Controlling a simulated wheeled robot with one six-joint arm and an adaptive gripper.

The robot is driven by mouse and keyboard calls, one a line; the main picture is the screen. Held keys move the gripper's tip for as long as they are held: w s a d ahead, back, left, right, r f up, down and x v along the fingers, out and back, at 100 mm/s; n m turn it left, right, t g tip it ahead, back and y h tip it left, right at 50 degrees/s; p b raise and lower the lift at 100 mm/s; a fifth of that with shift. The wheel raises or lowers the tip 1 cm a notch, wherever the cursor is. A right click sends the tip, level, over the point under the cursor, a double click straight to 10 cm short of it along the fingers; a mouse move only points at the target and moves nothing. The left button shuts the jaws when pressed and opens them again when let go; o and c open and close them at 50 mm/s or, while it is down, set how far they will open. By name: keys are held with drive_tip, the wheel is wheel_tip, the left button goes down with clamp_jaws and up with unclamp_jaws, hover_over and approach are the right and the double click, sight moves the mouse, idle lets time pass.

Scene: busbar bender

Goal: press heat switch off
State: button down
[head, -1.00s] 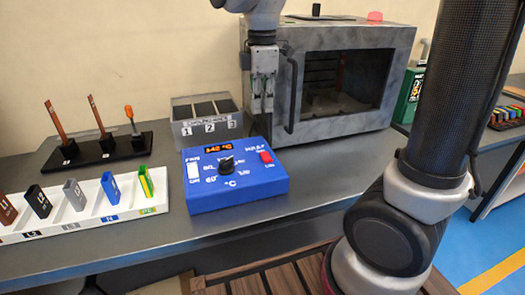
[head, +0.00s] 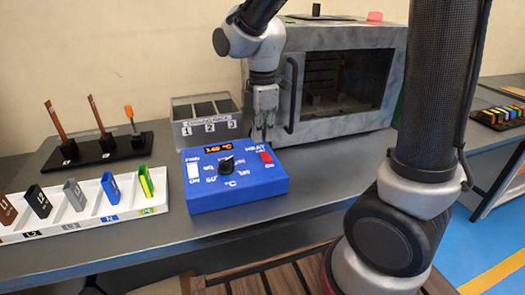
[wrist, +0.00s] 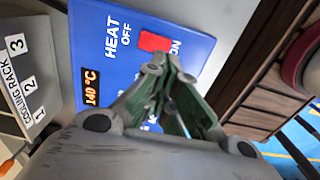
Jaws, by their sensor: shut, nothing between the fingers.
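The blue control box (head: 237,190) sits on the bench with an orange display reading 140 °C. Its red heat switch (head: 266,157) is at the right side of the top, between the OFF and ON labels. In the wrist view the red switch (wrist: 154,41) shows just beyond my fingertips, next to the word HEAT. My gripper (head: 264,140) is shut and empty, pointing down close to the switch at the box's back right. Whether it touches the switch cannot be told. The fingers hide part of the box in the wrist view (wrist: 165,62).
A grey oven (head: 340,80) with a dark window and handle stands behind on the right. The cooling rack (head: 206,120) is behind the box. A white tray of coloured holders (head: 75,216) lies left. A black stand (head: 100,150) with upright tools is behind it.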

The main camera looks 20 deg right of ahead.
sight(263, 163)
drive_tip(key=shift+f, duration=2.8)
drive_tip(key=shift+s+f, duration=0.1)
drive_tip(key=shift+f, duration=0.2)
drive_tip(key=shift+w+r, duration=0.3)
drive_tip(key=shift+w, duration=0.5)
drive_tip(key=shift+r, duration=0.1)
wheel_tip(263, 163, up, 14)
drive_tip(key=s, duration=0.2)
